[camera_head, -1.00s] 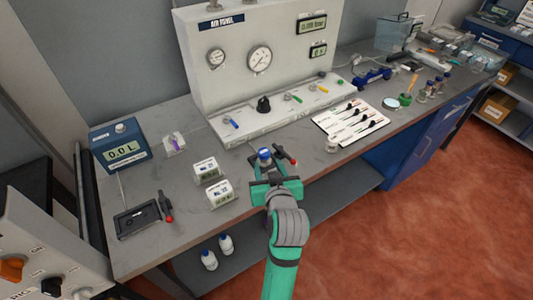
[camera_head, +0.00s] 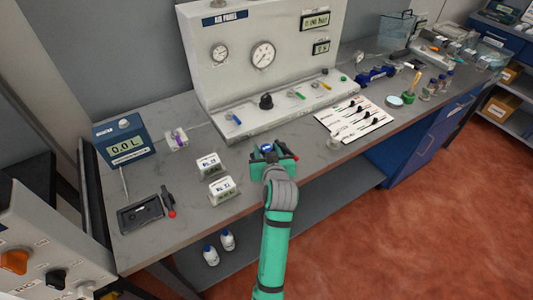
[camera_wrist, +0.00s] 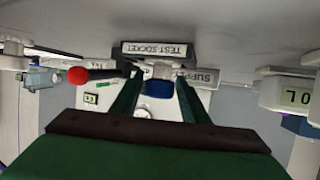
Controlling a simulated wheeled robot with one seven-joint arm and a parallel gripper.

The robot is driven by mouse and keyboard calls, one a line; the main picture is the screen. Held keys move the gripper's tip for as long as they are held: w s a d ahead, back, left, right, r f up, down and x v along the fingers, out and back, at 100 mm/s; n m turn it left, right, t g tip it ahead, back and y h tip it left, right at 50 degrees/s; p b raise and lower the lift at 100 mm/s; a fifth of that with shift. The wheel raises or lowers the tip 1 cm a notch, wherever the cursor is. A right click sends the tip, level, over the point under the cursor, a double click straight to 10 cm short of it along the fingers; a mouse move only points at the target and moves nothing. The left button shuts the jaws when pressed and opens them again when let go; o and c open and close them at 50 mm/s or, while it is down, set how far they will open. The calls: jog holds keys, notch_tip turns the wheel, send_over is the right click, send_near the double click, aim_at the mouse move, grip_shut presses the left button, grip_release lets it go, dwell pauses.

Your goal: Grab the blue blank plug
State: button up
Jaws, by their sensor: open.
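The blue blank plug (camera_head: 267,148) is at the bench's front edge, mostly hidden by my gripper in the head view. In the wrist view the blue plug (camera_wrist: 158,87) shows between my two green fingers, beneath the block labelled TEST SOCKET (camera_wrist: 158,49). My gripper (camera_head: 269,157) reaches over the front edge of the bench. Its fingers (camera_wrist: 159,79) are open, one on each side of the plug. I cannot tell whether either finger touches it.
A red-knobbed black handle (camera_wrist: 80,75) stands close beside the fingers. Two white labelled blocks (camera_head: 209,166) (camera_head: 221,190) lie to the left. The white air panel (camera_head: 270,55) rises behind. A white card with black-handled tools (camera_head: 355,118) lies to the right.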

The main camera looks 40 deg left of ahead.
jog(key=c, duration=0.9)
jog(key=shift+o, duration=0.2)
jog(key=shift+r, duration=0.1)
